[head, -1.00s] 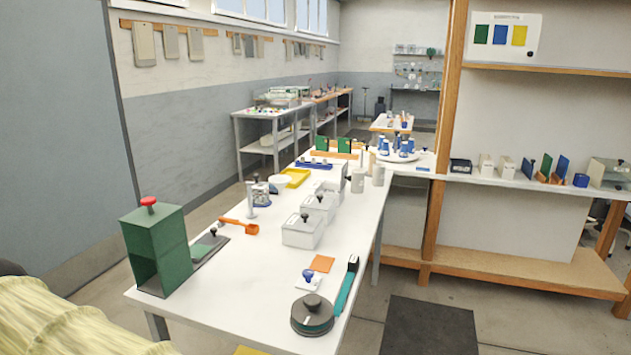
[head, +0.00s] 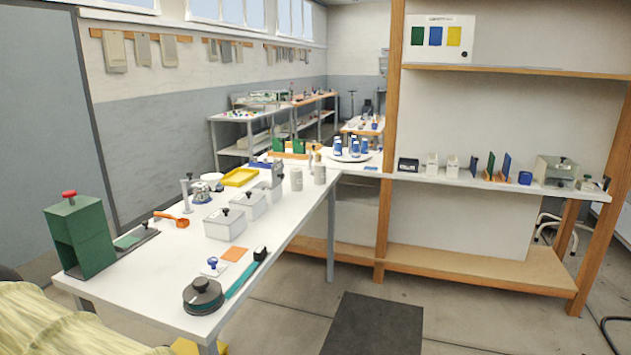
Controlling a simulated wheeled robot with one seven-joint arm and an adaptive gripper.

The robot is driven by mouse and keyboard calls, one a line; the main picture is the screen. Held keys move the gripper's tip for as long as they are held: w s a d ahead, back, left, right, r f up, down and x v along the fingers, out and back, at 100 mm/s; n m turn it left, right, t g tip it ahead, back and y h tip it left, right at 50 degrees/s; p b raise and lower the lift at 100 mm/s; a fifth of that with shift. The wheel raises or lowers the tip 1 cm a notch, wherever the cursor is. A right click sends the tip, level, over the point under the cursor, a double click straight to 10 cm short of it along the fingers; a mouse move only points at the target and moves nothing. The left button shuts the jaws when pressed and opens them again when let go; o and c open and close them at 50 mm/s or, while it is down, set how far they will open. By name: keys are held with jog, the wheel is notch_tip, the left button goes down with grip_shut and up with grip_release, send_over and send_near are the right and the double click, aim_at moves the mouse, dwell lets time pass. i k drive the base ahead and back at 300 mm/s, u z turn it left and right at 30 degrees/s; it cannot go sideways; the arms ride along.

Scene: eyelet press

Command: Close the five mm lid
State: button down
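Several white boxes with black knobs stand in a row on the white table. The nearest box (head: 224,226) and the middle box (head: 249,205) have their lids down. Behind them, a grey plate (head: 278,172) stands up at the farthest box, like a raised lid, but it is small and partly hidden. No size marking is readable, so I cannot tell which lid is the five mm one. My gripper is not in view.
A green press (head: 80,238) with a red knob stands at the table's left. A round dark-topped device (head: 203,296), a teal-handled tool (head: 243,278) and an orange square (head: 234,254) lie near the front. Floor with a dark mat (head: 372,325) is right of the table.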

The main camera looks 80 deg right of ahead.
aim_at(277, 175)
jog(key=k, duration=0.2)
jog(key=z, duration=1.4)
jog(key=i, duration=0.5)
jog(key=z, duration=0.05)
